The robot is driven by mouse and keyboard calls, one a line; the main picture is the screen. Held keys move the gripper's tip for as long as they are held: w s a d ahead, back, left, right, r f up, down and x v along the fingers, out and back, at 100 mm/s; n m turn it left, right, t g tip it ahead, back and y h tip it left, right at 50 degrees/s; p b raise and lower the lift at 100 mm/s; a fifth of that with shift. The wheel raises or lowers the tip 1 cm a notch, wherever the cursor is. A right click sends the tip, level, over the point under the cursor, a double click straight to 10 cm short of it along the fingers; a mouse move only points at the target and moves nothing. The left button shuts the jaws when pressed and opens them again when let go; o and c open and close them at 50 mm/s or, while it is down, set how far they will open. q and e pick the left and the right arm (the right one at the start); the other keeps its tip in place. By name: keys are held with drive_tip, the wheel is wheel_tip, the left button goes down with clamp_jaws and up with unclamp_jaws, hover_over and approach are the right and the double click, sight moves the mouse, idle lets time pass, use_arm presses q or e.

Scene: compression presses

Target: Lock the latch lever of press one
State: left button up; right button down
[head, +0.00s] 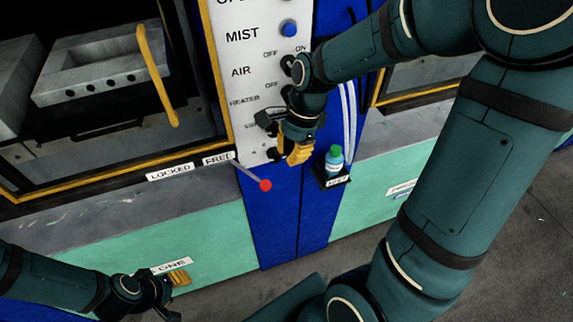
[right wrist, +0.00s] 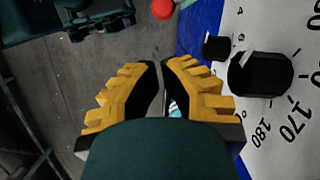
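The latch lever (head: 250,174) of press one is a thin grey rod with a red ball (head: 265,185) at its end. It slants down and right beside the "FREE" label (head: 218,158); the "LOCKED" label (head: 170,172) is further left. The red ball also shows at the top edge of the right wrist view (right wrist: 163,9). My right gripper (head: 298,155) is in front of the control panel, right of and above the ball, apart from it. Its fingers (right wrist: 161,66) are nearly together, with nothing between them. My left gripper (head: 181,279) is low left, near the "ONE" label (head: 172,266); its finger gap is unclear.
The white control panel (head: 243,75) has knobs close to my right gripper, including a black dial (right wrist: 258,74). A small bottle (head: 334,160) stands on a black shelf (head: 333,179) to the right. The press door has a yellow handle (head: 157,75). Floor below is clear.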

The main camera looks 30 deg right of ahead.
use_arm(q)
drive_tip(key=shift+s+f+b, duration=0.2)
drive_tip(key=shift+f+b, duration=0.3)
drive_tip(key=shift+f, duration=0.05)
drive_tip(key=shift+s+f+b, duration=0.15)
drive_tip(key=shift+f+b, duration=0.3)
drive_tip(key=shift+f, duration=0.05)
use_arm(e)
drive_tip(key=x, duration=0.9)
use_arm(q)
drive_tip(key=shift+d, duration=0.1)
use_arm(e)
drive_tip(key=shift+a, duration=0.15)
